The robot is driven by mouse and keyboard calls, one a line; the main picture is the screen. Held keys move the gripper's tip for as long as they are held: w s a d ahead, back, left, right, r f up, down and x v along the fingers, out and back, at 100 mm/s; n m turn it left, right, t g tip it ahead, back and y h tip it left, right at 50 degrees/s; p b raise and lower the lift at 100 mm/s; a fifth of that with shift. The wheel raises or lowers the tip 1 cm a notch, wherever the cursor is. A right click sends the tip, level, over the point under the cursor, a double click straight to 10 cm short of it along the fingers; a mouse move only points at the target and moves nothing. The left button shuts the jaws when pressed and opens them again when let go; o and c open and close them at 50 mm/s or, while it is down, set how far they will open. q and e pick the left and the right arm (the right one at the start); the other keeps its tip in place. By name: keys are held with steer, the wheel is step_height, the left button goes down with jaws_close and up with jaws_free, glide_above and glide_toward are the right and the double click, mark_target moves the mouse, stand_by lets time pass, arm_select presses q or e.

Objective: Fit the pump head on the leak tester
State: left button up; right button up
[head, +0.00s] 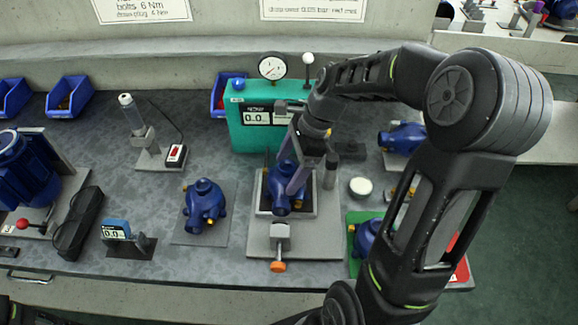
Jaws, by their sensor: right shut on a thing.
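A blue pump head (281,203) is at the grey framed nest of the leak tester's base plate (262,242). My right gripper (296,178) reaches down from above and is shut on this pump head. The gripper and arm hide part of it, and I cannot tell whether it rests fully in the nest. The teal leak tester box (246,137) stands behind, with a round dial gauge (272,68) on top and a display on its front. A clamp with an orange knob (278,267) sits in front of the nest. My left gripper is not in view.
Another blue pump head (204,204) stands on a grey mat to the left. More blue pump heads sit at the right, one on a green mat (356,217), partly behind my arm. A small blue gauge (117,230) and a black case (78,222) are at left. Blue bins line the back.

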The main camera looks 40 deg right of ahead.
mark_target(289, 170)
steer(key=shift+f, duration=0.25)
steer(key=o, duration=1.5)
step_height(289, 170, up, 9)
steer(key=p, duration=0.8)
